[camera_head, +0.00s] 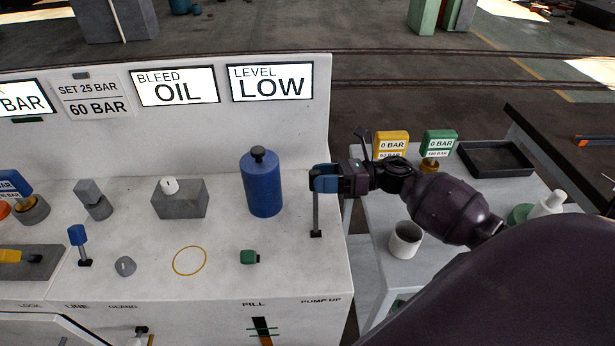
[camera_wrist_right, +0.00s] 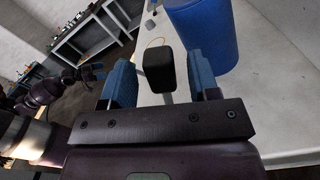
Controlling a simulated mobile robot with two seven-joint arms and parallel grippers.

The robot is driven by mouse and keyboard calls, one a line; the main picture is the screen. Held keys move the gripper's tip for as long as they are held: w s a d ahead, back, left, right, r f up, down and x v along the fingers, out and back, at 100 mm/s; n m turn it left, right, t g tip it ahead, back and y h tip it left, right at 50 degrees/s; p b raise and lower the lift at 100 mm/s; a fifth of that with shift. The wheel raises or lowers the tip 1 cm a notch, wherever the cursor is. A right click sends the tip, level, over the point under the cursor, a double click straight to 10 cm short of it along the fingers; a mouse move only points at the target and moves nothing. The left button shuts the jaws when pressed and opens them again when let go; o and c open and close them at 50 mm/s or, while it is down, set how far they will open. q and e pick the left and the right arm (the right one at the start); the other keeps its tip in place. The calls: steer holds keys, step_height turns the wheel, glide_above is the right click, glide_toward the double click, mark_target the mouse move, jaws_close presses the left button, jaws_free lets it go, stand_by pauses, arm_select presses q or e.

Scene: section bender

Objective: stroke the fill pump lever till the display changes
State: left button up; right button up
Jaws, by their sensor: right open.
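The fill pump lever (camera_head: 316,213) is a thin grey rod rising from a dark slot near the console's right end, above the PUMP UP label. Its black grip (camera_wrist_right: 158,66) shows in the right wrist view between my right gripper's blue fingers (camera_wrist_right: 163,85), with gaps on both sides. In the head view my right gripper (camera_head: 325,180) is at the lever's top and hides the grip. The display (camera_head: 272,82) reads LEVEL LOW. My left arm shows small and dark at the left of the right wrist view; its finger opening is unclear.
A blue bottle (camera_head: 262,185) stands on the console just left of the lever. A green knob (camera_head: 249,257) is in front of it. A side table to the right holds a white cup (camera_head: 405,240), yellow and green gauge blocks and a dark tray (camera_head: 496,158).

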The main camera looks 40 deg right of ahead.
steer(key=shift+x, duration=1.75)
jaws_close()
